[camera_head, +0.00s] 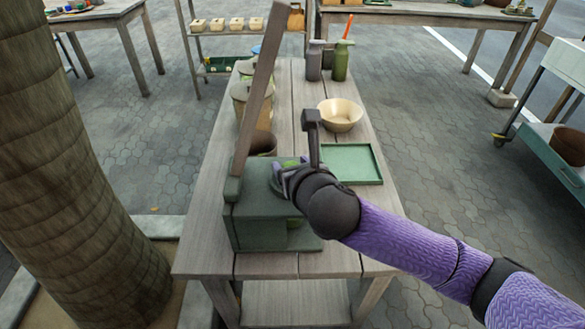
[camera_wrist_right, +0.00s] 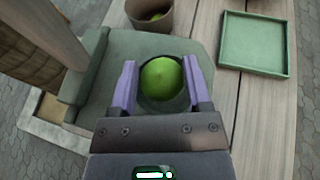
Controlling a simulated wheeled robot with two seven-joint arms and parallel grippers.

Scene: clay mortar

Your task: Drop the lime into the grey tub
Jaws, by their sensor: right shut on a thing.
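The green lime (camera_wrist_right: 163,79) is between the two purple fingers of my right gripper (camera_wrist_right: 162,86). The gripper is shut on it, over a round cup in a green press-like machine (camera_head: 262,215); I cannot tell if the lime touches the cup. In the head view, my right gripper (camera_head: 284,174) hides most of the lime. A brown-grey tub (camera_head: 263,142), possibly the grey tub, stands behind the machine. In the wrist view, the tub (camera_wrist_right: 134,16) holds something green. My left gripper is not in view.
A green tray (camera_head: 366,178) lies right of the machine, with a cream bowl (camera_head: 341,124) behind it. A long upright lever (camera_head: 258,85) rises at the machine's left. Two bottles (camera_head: 340,65) stand at the table's back. Bare wood shows at the front right.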

